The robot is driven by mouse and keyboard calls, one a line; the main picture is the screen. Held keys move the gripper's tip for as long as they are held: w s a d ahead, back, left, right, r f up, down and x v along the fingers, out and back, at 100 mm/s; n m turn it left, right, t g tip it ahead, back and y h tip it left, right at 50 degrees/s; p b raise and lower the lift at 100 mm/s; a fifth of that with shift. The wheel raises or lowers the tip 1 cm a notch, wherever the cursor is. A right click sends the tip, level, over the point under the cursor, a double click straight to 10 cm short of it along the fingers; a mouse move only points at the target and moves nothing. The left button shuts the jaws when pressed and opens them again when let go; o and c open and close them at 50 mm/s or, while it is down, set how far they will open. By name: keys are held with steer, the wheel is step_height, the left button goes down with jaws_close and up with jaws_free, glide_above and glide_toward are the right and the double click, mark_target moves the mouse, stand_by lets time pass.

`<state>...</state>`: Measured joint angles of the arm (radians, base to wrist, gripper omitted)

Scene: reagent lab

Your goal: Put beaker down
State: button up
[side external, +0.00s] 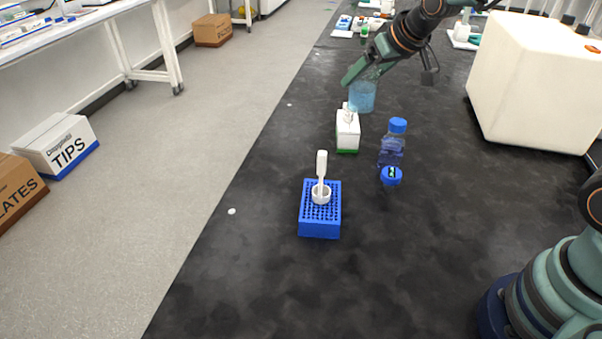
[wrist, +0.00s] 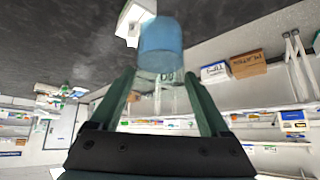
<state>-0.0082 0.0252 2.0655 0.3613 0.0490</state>
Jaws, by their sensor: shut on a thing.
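The beaker (side external: 362,97) is clear glass with pale blue liquid in its lower part. My gripper (side external: 362,76) is shut on its upper part. The beaker looks close to upright, and its base overlaps the upper right of a white-and-green box in the side view. It appears to be above the black bench, but its exact height is hard to tell. In the wrist view, the beaker (wrist: 161,47) shows between and beyond the two fingers (wrist: 160,80), its blue part toward the bench.
The white-and-green box (side external: 347,133) stands just below the beaker. A blue-capped bottle (side external: 391,150) and a small blue round item (side external: 391,176) are to its right. A blue rack (side external: 320,222) stands nearer. A large white block (side external: 535,85) is at right. Bare bench lies left.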

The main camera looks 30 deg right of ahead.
step_height(320, 180, down, 17)
steer(key=shift+f, duration=0.2)
stand_by(0.3)
steer(key=shift+f, duration=0.2)
steer(key=o, duration=1.4)
